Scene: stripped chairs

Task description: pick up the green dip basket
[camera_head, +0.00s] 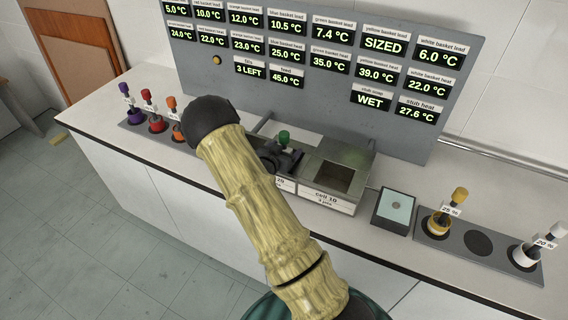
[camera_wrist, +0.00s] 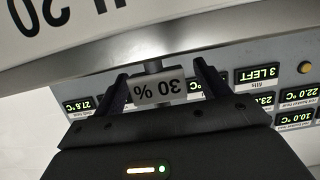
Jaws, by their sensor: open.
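The green dip basket shows in the head view as a green knob (camera_head: 284,136) standing over the bench bath; its lower part is hidden behind my gripper (camera_head: 284,157) and arm. In the wrist view, which is upside down, a white tag reading "30 %" (camera_wrist: 160,90) sits on a grey stem between the two black fingers of my gripper (camera_wrist: 162,82). The fingers are open, one on each side of the tag and stem. I cannot tell whether either finger touches them.
The bath (camera_head: 352,158) has a square opening on its right. Purple (camera_head: 125,90), red (camera_head: 147,95) and orange (camera_head: 171,104) baskets stand at left. A yellow (camera_head: 459,196) and a white basket (camera_head: 556,232) flank an empty round slot. A readout board (camera_head: 300,75) rises behind.

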